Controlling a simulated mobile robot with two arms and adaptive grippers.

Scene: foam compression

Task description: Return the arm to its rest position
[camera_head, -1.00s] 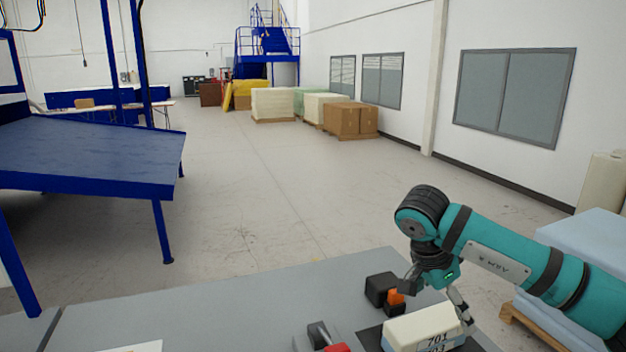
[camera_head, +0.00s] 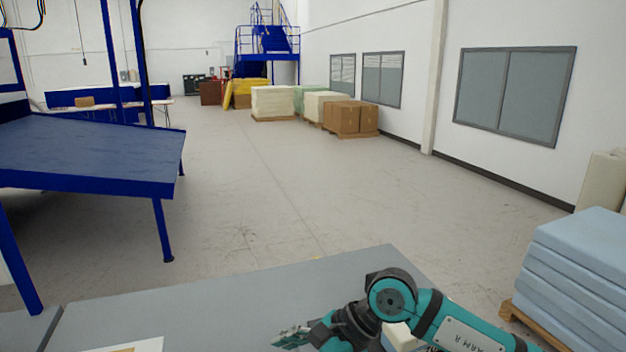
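My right arm, teal with dark joints, comes in from the lower right and bends over the grey table (camera_head: 220,300). Its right gripper (camera_head: 292,338) points left, low over the front of the table near the bottom edge. Its fingers are small and seen from the side, so I cannot tell whether they are open or shut. A pale foam block (camera_head: 402,337) shows in part behind and under the arm. The rest of it and the small devices beside it are hidden by the arm. My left gripper is not in view.
A stack of light blue foam slabs (camera_head: 585,275) stands on a wooden pallet at the right. A white sheet (camera_head: 130,346) lies at the table's front left. A blue workbench (camera_head: 80,155) stands at the left. The floor beyond the table is clear.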

